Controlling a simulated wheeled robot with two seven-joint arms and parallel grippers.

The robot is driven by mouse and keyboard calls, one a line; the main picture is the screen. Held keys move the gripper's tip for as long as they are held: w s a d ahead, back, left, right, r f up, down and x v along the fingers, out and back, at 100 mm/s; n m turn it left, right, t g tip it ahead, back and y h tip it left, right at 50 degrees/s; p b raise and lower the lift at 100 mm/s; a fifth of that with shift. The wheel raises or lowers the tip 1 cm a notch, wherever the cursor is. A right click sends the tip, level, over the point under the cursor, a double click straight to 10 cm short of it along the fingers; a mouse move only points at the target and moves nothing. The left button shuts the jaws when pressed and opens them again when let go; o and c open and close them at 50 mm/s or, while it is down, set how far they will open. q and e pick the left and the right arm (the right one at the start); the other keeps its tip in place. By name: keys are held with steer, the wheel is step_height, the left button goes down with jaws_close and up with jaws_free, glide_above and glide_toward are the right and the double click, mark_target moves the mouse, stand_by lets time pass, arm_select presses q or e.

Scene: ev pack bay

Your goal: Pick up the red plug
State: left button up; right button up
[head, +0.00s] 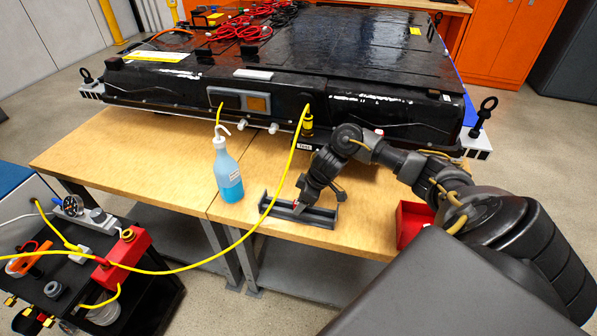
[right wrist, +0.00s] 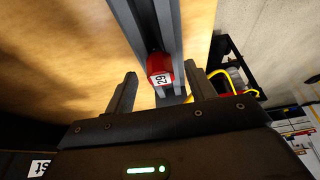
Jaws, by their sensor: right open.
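The red plug (right wrist: 160,66) carries a white label reading "29" and sits in a dark grey channel-like holder (right wrist: 138,22) in the right wrist view. In the head view the holder (head: 322,216) lies on the wooden bench, and only a small red bit of the plug (head: 296,203) shows beside my gripper. My right gripper (head: 307,196) is low over the holder. In the right wrist view my right gripper (right wrist: 160,72) has its fingers apart, one on each side of the plug; I cannot tell whether they touch it. My left gripper is out of view.
A red bin (head: 411,222) is at the right, partly behind my arm. The black battery pack (head: 300,60) fills the back. A yellow cable (head: 270,205) hangs past the holder to a cart (head: 75,270) at lower left.

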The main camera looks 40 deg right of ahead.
steer(key=shift+w+a+f, duration=0.15)
steer(key=shift+w+f, duration=0.05)
steer(key=shift+f, duration=0.4)
steer(key=c, duration=1)
steer(key=shift+r, duration=0.1)
steer(key=shift+c, duration=0.2)
steer(key=shift+r, duration=0.55)
step_height(320, 180, up, 3)
steer(key=shift+s+a+f, duration=0.1)
steer(key=shift+s+f, duration=0.05)
steer(key=shift+f, duration=0.05)
steer(key=s+a+r+p, duration=0.3)
steer(key=s+a+r, duration=0.3)
steer(key=s+r, duration=0.3)
steer(key=s, duration=0.3)
steer(key=shift+a+r, duration=0.2)
